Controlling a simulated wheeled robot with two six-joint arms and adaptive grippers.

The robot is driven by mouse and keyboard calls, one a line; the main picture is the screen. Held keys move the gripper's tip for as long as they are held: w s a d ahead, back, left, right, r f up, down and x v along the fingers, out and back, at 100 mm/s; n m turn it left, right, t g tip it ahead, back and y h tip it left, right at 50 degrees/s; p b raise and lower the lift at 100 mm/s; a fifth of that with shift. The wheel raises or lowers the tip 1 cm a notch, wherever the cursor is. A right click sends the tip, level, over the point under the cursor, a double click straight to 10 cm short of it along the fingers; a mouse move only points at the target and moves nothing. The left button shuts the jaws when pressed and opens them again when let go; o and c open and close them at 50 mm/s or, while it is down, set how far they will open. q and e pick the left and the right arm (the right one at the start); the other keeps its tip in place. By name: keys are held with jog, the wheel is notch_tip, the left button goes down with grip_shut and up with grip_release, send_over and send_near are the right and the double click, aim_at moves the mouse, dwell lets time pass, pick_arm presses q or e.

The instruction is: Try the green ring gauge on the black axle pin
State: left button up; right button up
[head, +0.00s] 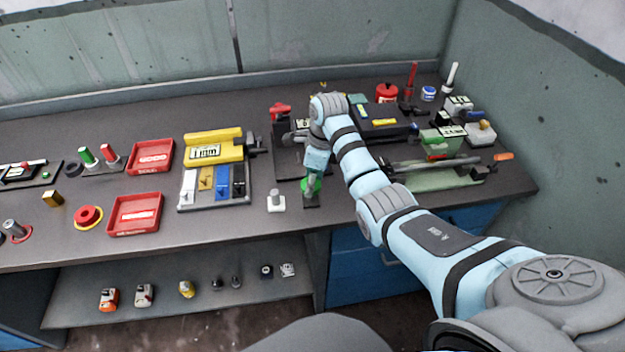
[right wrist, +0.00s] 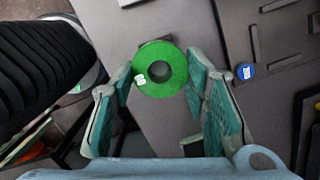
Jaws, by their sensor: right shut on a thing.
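The green ring gauge (right wrist: 160,68) has a white label and sits between the fingertips of my right gripper (right wrist: 162,84), which is shut on it. In the head view the green ring (head: 311,184) shows at the end of my right arm, near the front edge of the bench. A small dark block (head: 311,201) shows just below it, and a dark corner also shows behind the ring in the right wrist view. I cannot identify the black axle pin for certain, nor tell whether anything is inside the ring's hole. My left gripper is not in view.
A light block with a grey peg (head: 276,200) stands just left of the ring. Further left are a yellow fixture (head: 213,147), a holder with coloured plates and red trays (head: 135,214). A green fixture with a long bar (head: 435,177) lies right of my arm.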

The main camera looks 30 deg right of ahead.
jog(key=shift+r+p, duration=2.25)
jog(key=shift+r, duration=0.45)
